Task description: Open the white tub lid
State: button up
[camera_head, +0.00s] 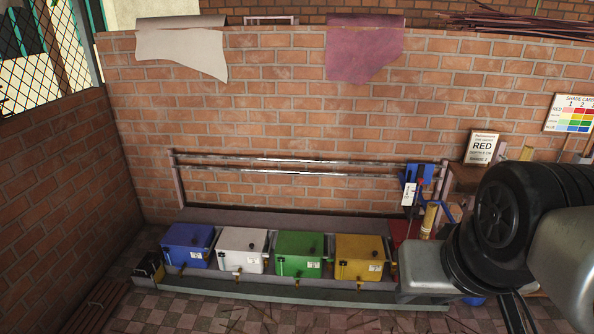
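The white tub (242,264) stands in a row of tubs on a low plinth along the brick wall. My arm comes in from the right edge, well to the right of the white tub. My gripper's fingers are not visible.
A yellow tub (359,271) stands right of the green one. A black box (149,268) sits left of the blue tub. Metal rails (290,161) run along the wall behind. A blue device (415,184) is at their right end. Checkered floor (200,310) lies in front, with scattered thin sticks.

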aim_at(239, 239)
jog(key=i+j, duration=2.75)
